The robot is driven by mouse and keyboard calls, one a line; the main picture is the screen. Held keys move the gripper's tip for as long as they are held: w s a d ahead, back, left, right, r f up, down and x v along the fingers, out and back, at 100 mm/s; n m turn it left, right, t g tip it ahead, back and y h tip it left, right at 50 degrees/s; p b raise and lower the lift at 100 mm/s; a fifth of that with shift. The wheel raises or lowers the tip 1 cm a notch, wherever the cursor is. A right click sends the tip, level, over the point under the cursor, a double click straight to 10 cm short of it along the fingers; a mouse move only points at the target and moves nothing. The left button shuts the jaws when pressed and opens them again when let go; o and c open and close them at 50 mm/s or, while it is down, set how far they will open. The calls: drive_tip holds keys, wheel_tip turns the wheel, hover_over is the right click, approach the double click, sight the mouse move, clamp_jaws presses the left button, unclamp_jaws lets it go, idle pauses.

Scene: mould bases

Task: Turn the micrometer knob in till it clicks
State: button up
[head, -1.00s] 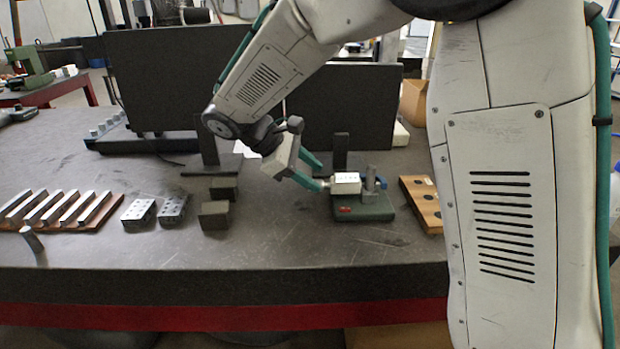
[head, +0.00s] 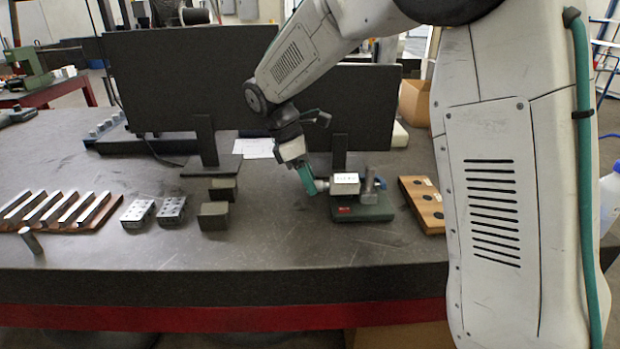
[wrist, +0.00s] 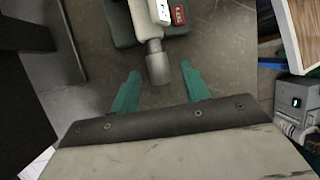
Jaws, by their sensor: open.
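The micrometer is a small white-labelled instrument (head: 345,183) on a dark green base (head: 362,212), right of centre on the table in the head view. In the wrist view its grey knob (wrist: 157,68) points toward my gripper. My gripper (wrist: 160,88) is open, with one teal finger on each side of the knob's end and a gap on both sides. In the head view my gripper (head: 314,190) is at the left end of the micrometer, and the fingers partly hide the knob.
A wooden block with dark holes (head: 424,203) lies right of the micrometer. Dark blocks (head: 214,216) and drilled metal blocks (head: 139,213) stand to the left. A dark upright panel (head: 190,80) stands behind. The table front is clear.

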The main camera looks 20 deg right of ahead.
drive_tip(key=shift+f, duration=0.15)
drive_tip(key=shift+d, duration=0.1)
drive_tip(key=c, duration=1)
drive_tip(key=shift+s, duration=0.1)
drive_tip(key=t, duration=0.1)
drive_tip(key=t+h, duration=0.1)
drive_tip(key=t, duration=0.1)
drive_tip(key=s+t, duration=0.1)
drive_tip(key=shift+a+m+h, duration=0.25)
drive_tip(key=shift+m+h, duration=0.05)
drive_tip(key=shift+m, duration=0.1)
drive_tip(key=t, duration=0.2)
drive_tip(key=m+t+h, duration=0.1)
drive_tip(key=t+h, duration=0.1)
drive_tip(key=t, duration=0.1)
drive_tip(key=shift+s+a+f+t, duration=0.1)
drive_tip(key=shift+s+f+t, duration=0.2)
drive_tip(key=shift+f, duration=0.05)
drive_tip(key=o, duration=1)
